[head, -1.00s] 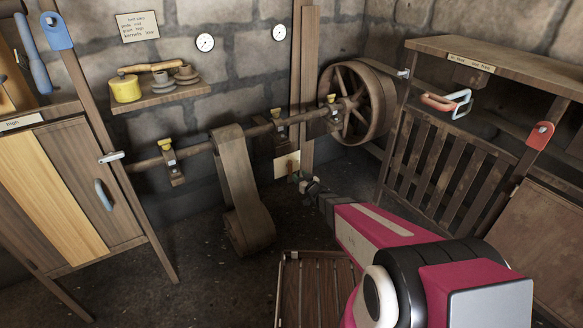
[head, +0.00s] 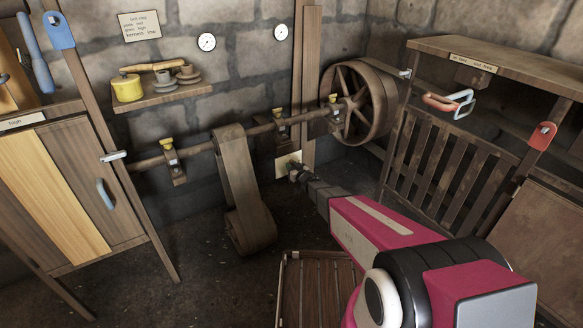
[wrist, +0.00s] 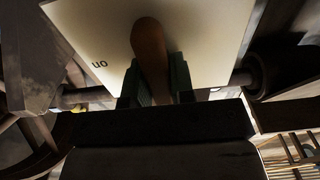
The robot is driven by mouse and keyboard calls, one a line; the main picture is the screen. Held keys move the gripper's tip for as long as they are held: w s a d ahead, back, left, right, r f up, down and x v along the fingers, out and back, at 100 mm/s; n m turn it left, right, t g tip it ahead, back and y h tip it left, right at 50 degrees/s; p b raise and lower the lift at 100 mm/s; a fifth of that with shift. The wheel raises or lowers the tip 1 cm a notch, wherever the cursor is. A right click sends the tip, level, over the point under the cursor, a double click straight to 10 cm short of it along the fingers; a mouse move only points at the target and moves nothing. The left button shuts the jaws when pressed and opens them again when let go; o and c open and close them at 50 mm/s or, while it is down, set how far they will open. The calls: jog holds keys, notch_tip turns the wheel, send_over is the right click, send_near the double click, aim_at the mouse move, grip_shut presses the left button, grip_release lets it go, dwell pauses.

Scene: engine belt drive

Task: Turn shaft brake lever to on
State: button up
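The shaft brake lever (wrist: 151,45) is a brown, rounded handle standing in front of a pale plate (wrist: 205,25) in the wrist view. The plate bears the word "on", upside down, to the left of the lever. My gripper (wrist: 157,82) has one dark green finger on each side of the lever, close against it, and appears shut on it. In the head view my gripper (head: 297,174) is at the pale plate (head: 287,160) below the shaft, and the lever is hidden there by the gripper.
A wooden shaft (head: 200,147) runs above the plate to a large wheel (head: 357,104). A belt (head: 240,185) hangs left of my gripper. A slatted wooden stand (head: 450,165) is on the right, and a slatted crate (head: 318,290) sits on the floor below my arm.

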grip_shut()
jog(key=m, duration=0.3)
jog(key=shift+d+m, duration=0.15)
jog(key=shift+m, duration=0.25)
jog(key=m, duration=0.4)
jog(key=shift+w+d+f+m, duration=0.15)
jog(key=shift+m, duration=0.15)
jog(key=m, duration=0.4)
jog(key=shift+f, duration=0.15)
jog(key=shift+w+d+f+m, duration=0.1)
jog(key=shift+m, duration=1.3)
jog(key=shift+f+m, duration=0.1)
jog(key=shift+m, duration=1.3)
